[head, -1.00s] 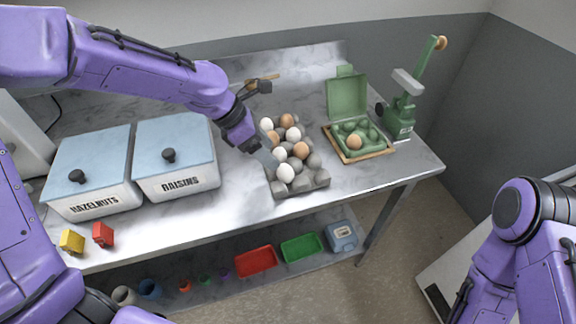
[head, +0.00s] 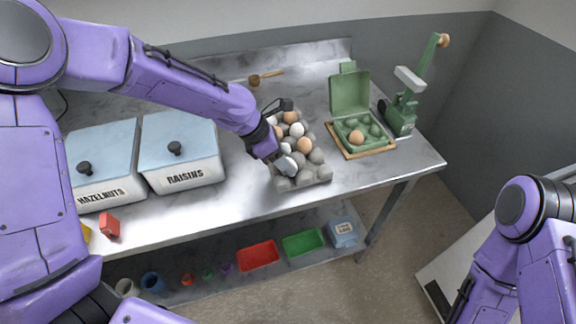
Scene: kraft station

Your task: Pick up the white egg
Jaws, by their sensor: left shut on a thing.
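The grey egg tray (head: 302,182) stands on the metal table and holds white and brown eggs. My left gripper (head: 285,159) is over the tray's front left part, shut on a white egg (head: 288,166) that its fingers partly hide. I cannot tell whether this egg is clear of its cup. Another white egg (head: 297,130) sits farther back, beside brown eggs (head: 304,145). My right arm shows at the right edge, but its gripper is out of view.
A green open carton (head: 349,97) with one brown egg (head: 356,137) stands on a wooden board right of the tray. Bins labelled raisins (head: 183,178) and hazelnuts (head: 108,192) stand left. A wooden tool (head: 264,77) lies behind.

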